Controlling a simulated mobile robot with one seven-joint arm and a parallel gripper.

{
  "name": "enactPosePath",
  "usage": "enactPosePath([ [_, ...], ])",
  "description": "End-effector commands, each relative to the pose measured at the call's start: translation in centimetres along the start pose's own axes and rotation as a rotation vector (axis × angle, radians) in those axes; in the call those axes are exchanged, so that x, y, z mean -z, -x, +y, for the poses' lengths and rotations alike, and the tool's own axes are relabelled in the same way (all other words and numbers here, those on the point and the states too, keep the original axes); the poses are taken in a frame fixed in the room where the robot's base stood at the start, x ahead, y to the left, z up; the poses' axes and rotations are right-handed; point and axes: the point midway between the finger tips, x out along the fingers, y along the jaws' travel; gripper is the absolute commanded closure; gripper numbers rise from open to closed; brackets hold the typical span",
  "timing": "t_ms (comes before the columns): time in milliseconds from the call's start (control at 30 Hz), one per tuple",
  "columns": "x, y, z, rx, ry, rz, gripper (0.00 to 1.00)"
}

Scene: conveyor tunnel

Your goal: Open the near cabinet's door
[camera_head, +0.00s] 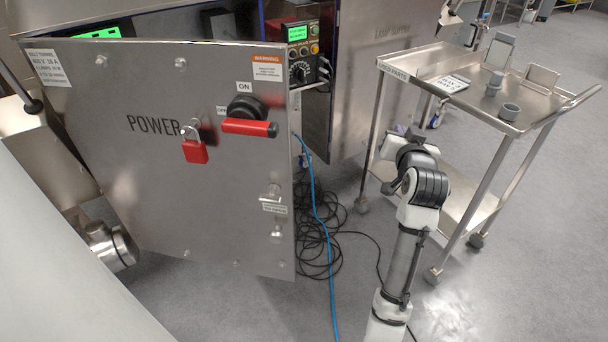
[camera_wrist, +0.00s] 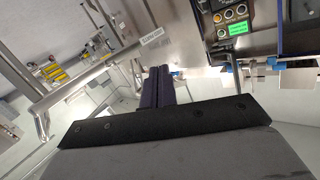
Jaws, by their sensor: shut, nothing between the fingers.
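The near cabinet's door (camera_head: 165,190) is a large steel panel marked POWER, with a red-gripped handle (camera_head: 250,126) near its upper right and a red padlock (camera_head: 194,150). It stands at a slant in the head view, with cabling and another enclosure visible past its right edge. How far it stands open from its frame I cannot tell. My gripper is to the right of the door, apart from it; the arm hides its fingers in the head view. In the wrist view my gripper (camera_wrist: 158,72) has its two dark fingers together, with nothing between them.
A control box (camera_head: 300,52) with a green screen sits behind the door, beside a LAMP SUPPLY panel (camera_head: 385,45). A steel trolley (camera_head: 445,68) stands close right of my arm. Black cables and a blue cable (camera_head: 321,215) lie on the floor between door and arm.

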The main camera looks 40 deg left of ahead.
Motion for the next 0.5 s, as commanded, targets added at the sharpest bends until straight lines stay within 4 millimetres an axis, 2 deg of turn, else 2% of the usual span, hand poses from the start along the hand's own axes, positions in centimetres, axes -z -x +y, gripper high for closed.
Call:
enactPosePath([
  [33, -3.7, -1.8, 1.8, 0.035, -0.091, -0.155, 1.00],
  [67, -5.7, -2.5, 1.9, 0.071, -0.142, -0.240, 1.00],
  [100, -7.9, -3.4, 1.7, 0.127, -0.207, -0.344, 1.00],
  [200, -12.1, -4.5, -0.6, 0.297, -0.356, -0.573, 1.00],
  [333, -15.0, -4.5, -4.9, 0.542, -0.523, -0.828, 1.00],
  [500, -15.5, -2.8, -9.6, 0.859, -0.706, -1.096, 1.00],
])
